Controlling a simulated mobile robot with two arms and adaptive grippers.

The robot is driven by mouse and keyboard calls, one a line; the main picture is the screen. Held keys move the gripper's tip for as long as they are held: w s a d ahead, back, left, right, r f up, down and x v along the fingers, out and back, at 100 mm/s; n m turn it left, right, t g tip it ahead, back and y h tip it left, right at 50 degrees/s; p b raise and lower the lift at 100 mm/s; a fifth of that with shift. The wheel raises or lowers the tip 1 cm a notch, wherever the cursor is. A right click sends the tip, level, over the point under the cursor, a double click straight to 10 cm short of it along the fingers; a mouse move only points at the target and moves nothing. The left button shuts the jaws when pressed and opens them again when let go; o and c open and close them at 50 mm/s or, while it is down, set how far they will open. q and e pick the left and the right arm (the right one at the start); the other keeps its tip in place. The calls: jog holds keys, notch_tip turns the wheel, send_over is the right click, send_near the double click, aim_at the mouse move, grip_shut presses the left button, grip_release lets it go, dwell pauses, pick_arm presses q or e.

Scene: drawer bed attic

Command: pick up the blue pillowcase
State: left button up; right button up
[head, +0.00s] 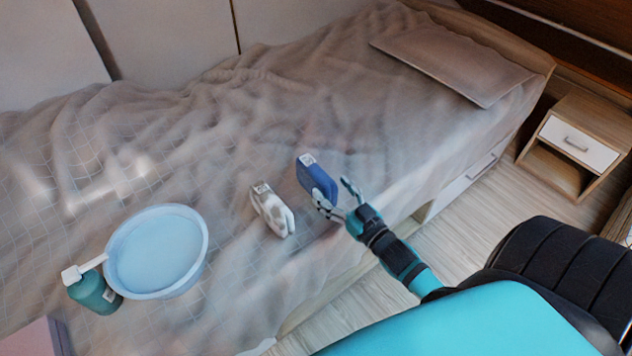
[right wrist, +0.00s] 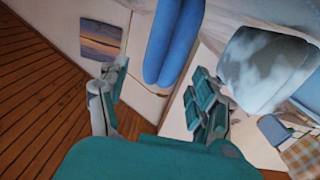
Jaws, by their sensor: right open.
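The blue pillowcase (head: 316,177) is a folded blue bundle with a white label, on the bed near its front edge. In the right wrist view the blue pillowcase (right wrist: 176,40) shows as a long folded shape ahead of the fingers, its far end cut off by the frame. My right gripper (head: 335,193) is open at the pillowcase's near right side, one finger overlapping its lower end in the head view. I cannot tell whether it touches. In the right wrist view my right gripper (right wrist: 160,72) has its fingers spread, nothing held. My left gripper is out of view.
A grey-white folded bundle (head: 272,210) lies just left of the pillowcase. A light-blue basin (head: 203,262) and a teal bottle (head: 95,293) stand farther left on the bed (head: 370,120). A pillow (head: 450,60) lies at the far right end; a nightstand (head: 575,150) stands beyond.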

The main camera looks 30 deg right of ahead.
aim_at(319, 174)
jog(key=w, duration=0.5)
jog(key=shift+w+a+r+b, duration=0.1)
jog(key=shift+w+r+b, duration=0.05)
jog(key=shift+w+b, duration=0.2)
jog(key=shift+w, duration=0.35)
jog(key=c, duration=1.2)
jog(key=shift+c, duration=0.5)
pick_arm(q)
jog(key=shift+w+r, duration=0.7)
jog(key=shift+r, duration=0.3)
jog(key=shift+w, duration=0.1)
pick_arm(e)
jog(key=shift+r, duration=0.1)
